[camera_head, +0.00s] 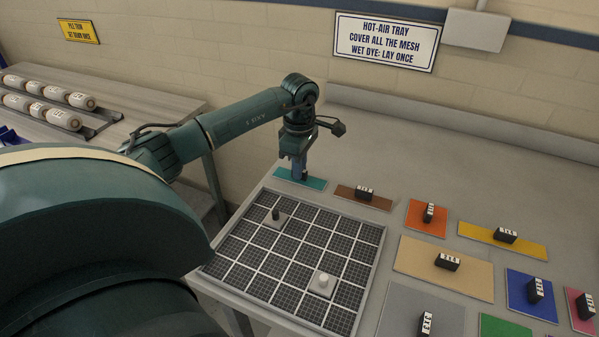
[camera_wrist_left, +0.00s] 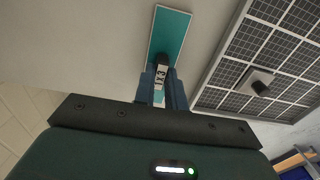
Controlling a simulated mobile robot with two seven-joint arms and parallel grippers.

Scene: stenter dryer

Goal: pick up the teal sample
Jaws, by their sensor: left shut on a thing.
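The teal sample (camera_head: 313,183) is a flat rectangle lying on the table behind the mesh tray, with a dark block standing on it. The block has a white label and also shows in the left wrist view (camera_wrist_left: 160,77). The teal sample shows there too (camera_wrist_left: 172,31). My left gripper (camera_head: 299,175) points down over the teal sample. In the left wrist view its fingers (camera_wrist_left: 161,88) are shut on the sample's block. The fingers hide part of the block in the head view. My right gripper is not in view.
A brown sample (camera_head: 347,195) and an orange sample (camera_head: 415,219) lie to the right, with several more beyond. The table behind them is clear.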

